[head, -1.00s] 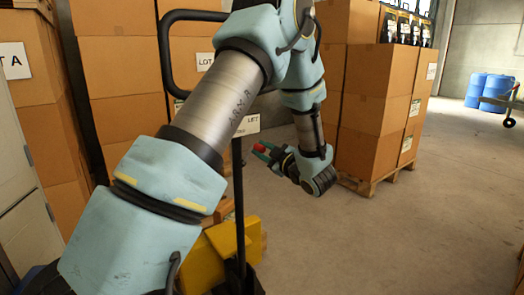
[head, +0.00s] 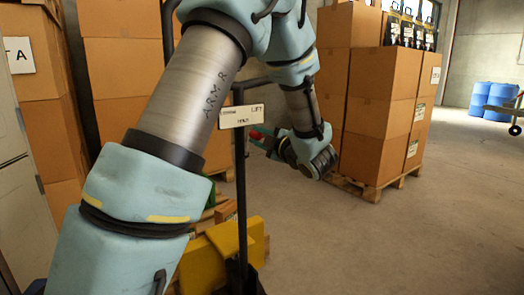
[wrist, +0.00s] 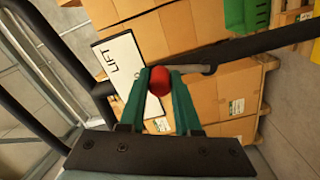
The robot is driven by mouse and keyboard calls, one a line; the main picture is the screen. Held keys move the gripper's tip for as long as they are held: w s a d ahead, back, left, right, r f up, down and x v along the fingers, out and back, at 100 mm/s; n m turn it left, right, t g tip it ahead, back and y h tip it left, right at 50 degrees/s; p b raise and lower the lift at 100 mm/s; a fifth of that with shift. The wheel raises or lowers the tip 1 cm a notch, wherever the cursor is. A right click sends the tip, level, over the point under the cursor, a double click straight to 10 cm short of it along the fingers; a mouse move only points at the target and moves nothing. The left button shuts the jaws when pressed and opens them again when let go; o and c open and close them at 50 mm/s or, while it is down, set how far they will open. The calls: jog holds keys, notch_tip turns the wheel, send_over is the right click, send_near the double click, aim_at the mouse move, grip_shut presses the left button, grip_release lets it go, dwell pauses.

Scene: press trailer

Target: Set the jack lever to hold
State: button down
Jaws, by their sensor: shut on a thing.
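The jack is yellow at its base (head: 222,252), with a black upright post and handle; my arm hides part of it. A white plate (head: 241,116) on the post reads LIFT at its top right; its smaller words are too small to read surely. In the wrist view the plate (wrist: 121,66) is turned on its side, left of the lever. The jack lever is a thin grey rod (wrist: 195,69) with a red knob (wrist: 159,86). My gripper (wrist: 163,80), with green fingers, is shut on the red knob. In the head view my gripper (head: 258,138) is just below and right of the plate.
Stacked cartons on a pallet (head: 374,188) stand behind and right of my wrist. More carton stacks (head: 125,75) stand at the left behind my arm. Blue drums (head: 494,98) are far right. Open concrete floor (head: 400,245) lies at the right.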

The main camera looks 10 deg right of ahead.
jog(key=shift+s+a+n+b, duration=0.2)
jog(key=shift+a+n+b, duration=0.15)
jog(key=shift+n+b, duration=0.5)
jog(key=shift+s+a+n+b, duration=0.15)
jog(key=shift+a+n+b, duration=0.3)
jog(key=shift+b, duration=0.65)
jog(key=c, duration=0.6)
grip_release()
jog(key=shift+r, duration=0.1)
jog(key=v, duration=1)
jog(key=shift+s+d, duration=0.2)
jog(key=shift+s, duration=0.15)
